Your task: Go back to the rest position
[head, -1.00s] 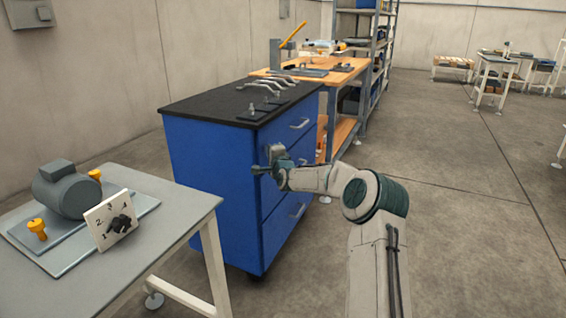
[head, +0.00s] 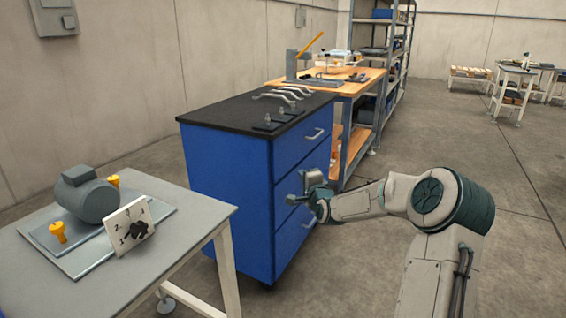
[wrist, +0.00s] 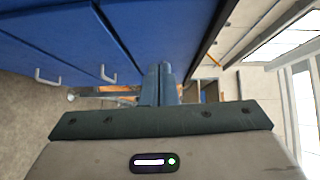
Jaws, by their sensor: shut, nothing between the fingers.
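My gripper (head: 302,199) is in front of the drawer side of the blue cabinet (head: 228,185). In the wrist view my gripper (wrist: 159,70) has its two fingers together with nothing between them. The cabinet fills the upper left of the wrist view, with two drawer handles (wrist: 107,74) showing. My arm is bent, with the forearm reaching left towards the cabinet. In the head view the gripper overlaps the lower drawer fronts, and I cannot tell the exact gap.
A grey table (head: 190,213) at left holds a motor (head: 90,195) and a numbered dial plate (head: 130,228). Several handles lie on the cabinet's black top (head: 220,112). A wooden workbench (head: 365,80) and shelves (head: 400,45) stand behind. Floor (head: 530,250) at right is clear.

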